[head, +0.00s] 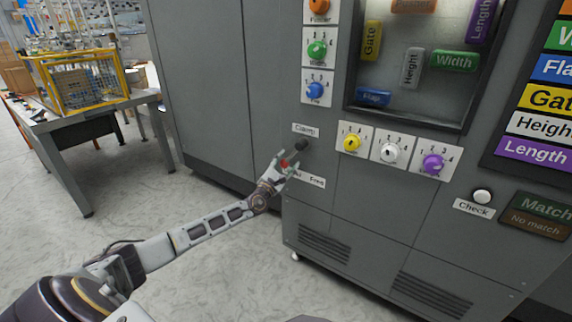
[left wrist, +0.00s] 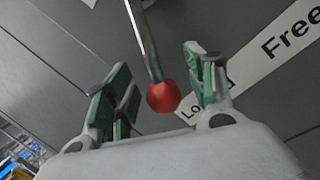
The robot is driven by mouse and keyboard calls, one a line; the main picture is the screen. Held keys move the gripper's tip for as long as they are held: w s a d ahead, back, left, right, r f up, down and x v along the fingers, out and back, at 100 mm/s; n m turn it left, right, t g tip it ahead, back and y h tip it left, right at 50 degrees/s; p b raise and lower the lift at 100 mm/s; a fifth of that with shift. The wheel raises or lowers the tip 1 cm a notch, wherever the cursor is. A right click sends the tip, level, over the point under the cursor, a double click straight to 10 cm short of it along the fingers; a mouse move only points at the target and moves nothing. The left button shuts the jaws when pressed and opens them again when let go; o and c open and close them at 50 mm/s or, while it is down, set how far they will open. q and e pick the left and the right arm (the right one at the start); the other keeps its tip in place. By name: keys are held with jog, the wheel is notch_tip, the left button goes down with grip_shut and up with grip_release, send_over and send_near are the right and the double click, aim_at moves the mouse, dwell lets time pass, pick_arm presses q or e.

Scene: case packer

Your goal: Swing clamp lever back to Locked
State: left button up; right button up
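The clamp lever has a red ball knob (left wrist: 163,96) on a thin metal rod. In the head view it hangs down and to the left from its dark hub (head: 301,145), under the Clamp label (head: 305,130). My left gripper (head: 287,160) is at the knob and partly hides it. In the left wrist view my left gripper (left wrist: 165,90) is open, with one green-padded finger on each side of the knob and gaps visible on both sides. A Locked/Free label (head: 309,180) lies just below; its left word is mostly covered. My right gripper is out of view.
The grey cabinet front carries yellow (head: 352,142), white (head: 389,152) and purple (head: 433,163) dials right of the lever, and a Check button (head: 482,196). A workbench (head: 60,120) with a yellow-framed cage stands at left. The floor between is clear.

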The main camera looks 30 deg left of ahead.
pick_arm(q)
jog(key=v, duration=1.2)
dwell(1.1)
dwell(0.7)
